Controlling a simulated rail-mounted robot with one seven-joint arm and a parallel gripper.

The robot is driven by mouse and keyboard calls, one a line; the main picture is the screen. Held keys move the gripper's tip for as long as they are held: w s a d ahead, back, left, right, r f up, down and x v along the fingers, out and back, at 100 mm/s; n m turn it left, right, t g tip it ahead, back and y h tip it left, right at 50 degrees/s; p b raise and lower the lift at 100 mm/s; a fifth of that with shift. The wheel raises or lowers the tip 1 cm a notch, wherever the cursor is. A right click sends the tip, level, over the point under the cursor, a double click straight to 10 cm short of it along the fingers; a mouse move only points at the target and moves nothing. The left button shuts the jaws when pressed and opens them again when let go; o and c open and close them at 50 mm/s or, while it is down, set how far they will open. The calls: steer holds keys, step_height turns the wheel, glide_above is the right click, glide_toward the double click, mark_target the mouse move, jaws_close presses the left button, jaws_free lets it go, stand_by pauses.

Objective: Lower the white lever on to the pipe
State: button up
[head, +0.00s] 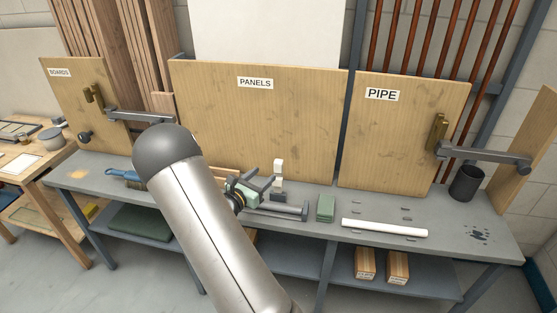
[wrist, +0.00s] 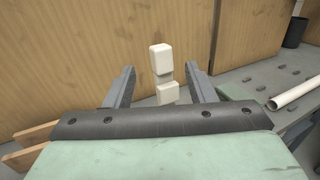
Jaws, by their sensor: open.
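Two white block-shaped pieces, one above the other with a grey part between, stand on the bench by the PANELS board; I take the upper one for the white lever (head: 278,165), which also shows in the wrist view (wrist: 161,58). The lower white block is below it (wrist: 167,93). My gripper (head: 288,194) is open, its fingers either side of the blocks in the wrist view (wrist: 160,72).
A green block (head: 326,208) stands on the bench between the gripper and the pipe. A dark cup (head: 466,183) stands at the right, below a grey latch arm (head: 485,154). Wooden boards close off the back.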

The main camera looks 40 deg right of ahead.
mark_target(276, 164)
steer(key=p+x, duration=0.1)
steer(key=x, duration=0.9)
steer(key=shift+p, duration=0.3)
steer(key=shift+c, duration=0.3)
jaws_close()
